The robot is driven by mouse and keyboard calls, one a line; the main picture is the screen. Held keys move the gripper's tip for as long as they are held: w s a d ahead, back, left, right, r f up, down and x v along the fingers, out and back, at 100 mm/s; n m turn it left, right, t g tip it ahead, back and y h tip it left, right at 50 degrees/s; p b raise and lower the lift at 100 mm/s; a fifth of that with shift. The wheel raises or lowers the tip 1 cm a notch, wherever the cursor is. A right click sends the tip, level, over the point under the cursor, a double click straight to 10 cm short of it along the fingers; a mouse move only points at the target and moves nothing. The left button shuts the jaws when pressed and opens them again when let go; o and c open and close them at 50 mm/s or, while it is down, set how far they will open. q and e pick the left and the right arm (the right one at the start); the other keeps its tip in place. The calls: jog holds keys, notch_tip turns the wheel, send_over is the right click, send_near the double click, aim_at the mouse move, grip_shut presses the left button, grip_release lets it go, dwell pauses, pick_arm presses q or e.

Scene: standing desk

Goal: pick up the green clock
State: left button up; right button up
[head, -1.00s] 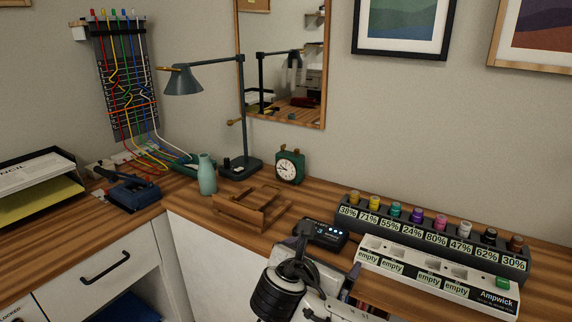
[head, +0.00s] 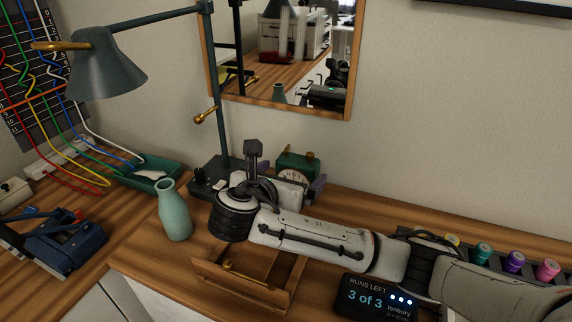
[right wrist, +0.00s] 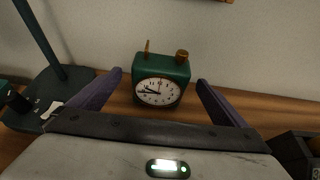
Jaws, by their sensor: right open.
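The green clock (right wrist: 162,80) stands upright on the wooden desk near the wall, its white dial facing the right wrist camera. In the head view the clock (head: 297,162) is partly hidden behind my right gripper and wrist. My right gripper (right wrist: 160,85) is open, with one purple finger to the left of the clock and one to the right. The clock sits between the fingers with a gap on both sides, and none of it is gripped. In the head view the right gripper (head: 298,185) reaches toward the wall at the clock. My left gripper is not in view.
A dark desk lamp (head: 212,182) stands left of the clock. A mirror (head: 350,100) hangs behind.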

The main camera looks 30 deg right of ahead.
aim_at(296, 173)
jog(key=x, duration=0.3)
jog(key=shift+s+d, duration=0.2)
jog(key=shift+d, duration=0.05)
jog(key=b+x, duration=0.1)
jog(key=x, duration=0.4)
jog(key=shift+w+d, duration=0.15)
jog(key=shift+w, duration=0.35)
jog(key=shift+c, duration=0.2)
jog(key=c, duration=1.3)
jog(key=shift+r, duration=0.1)
